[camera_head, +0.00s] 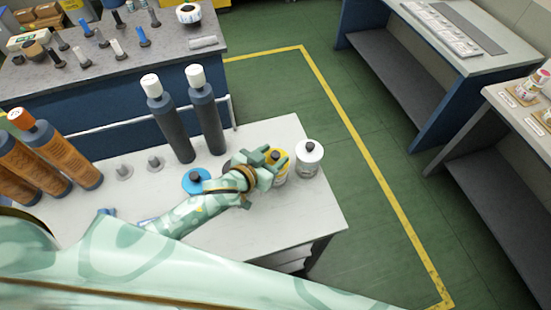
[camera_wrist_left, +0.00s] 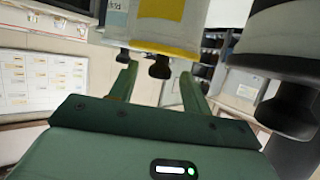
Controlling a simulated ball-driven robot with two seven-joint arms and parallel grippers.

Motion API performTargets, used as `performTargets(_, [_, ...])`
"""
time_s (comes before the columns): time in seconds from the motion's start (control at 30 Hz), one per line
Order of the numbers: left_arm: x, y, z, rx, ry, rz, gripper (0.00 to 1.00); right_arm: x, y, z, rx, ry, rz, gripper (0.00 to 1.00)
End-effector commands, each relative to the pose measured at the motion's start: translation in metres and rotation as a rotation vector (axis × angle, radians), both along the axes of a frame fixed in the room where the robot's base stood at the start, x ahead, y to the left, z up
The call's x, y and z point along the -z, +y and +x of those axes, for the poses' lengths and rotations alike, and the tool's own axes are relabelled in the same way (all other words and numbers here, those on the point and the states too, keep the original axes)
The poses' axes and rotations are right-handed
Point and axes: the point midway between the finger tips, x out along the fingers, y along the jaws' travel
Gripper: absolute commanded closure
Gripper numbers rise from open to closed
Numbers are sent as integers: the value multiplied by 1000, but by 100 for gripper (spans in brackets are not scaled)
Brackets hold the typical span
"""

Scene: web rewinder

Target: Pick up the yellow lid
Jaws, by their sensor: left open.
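The yellow lid (camera_head: 284,161) with a black knob sits on a jar near the right end of the white table (camera_head: 315,208). My left gripper (camera_head: 270,158) is at this jar and hides part of it in the head view. In the left wrist view the picture is upside down, and the yellow lid (camera_wrist_left: 160,47) shows with its knob between the two open fingers. I see no clear contact with the knob. My right gripper is not in view.
A jar with a white lid and black knob (camera_head: 309,153) stands close right of the yellow one. A jar with a blue lid (camera_head: 194,181) stands left. Two dark white-capped bottles (camera_head: 208,115) stand behind. Orange bottles (camera_head: 45,145) stand at far left.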

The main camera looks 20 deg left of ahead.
Motion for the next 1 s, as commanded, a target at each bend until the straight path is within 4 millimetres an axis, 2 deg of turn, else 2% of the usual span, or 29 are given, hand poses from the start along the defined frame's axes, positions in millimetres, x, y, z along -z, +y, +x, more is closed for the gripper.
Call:
performTargets(0.1, [7,-5,11,1,0,0,52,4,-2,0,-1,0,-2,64])
performTargets(0.33, [7,-6,13,1,2,-1,52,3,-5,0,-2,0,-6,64])
performTargets(0.37, [7,-6,13,1,2,-1,55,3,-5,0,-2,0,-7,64])
performTargets(0.5, [7,-6,13,1,1,-1,94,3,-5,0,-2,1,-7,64])
performTargets(0.53, [7,-6,13,1,1,-1,100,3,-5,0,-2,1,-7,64])
performTargets(0.83, [7,-6,13,1,1,-1,100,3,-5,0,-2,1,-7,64])
performTargets(1.0, [-6,-6,13,1,0,0,100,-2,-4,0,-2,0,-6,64])
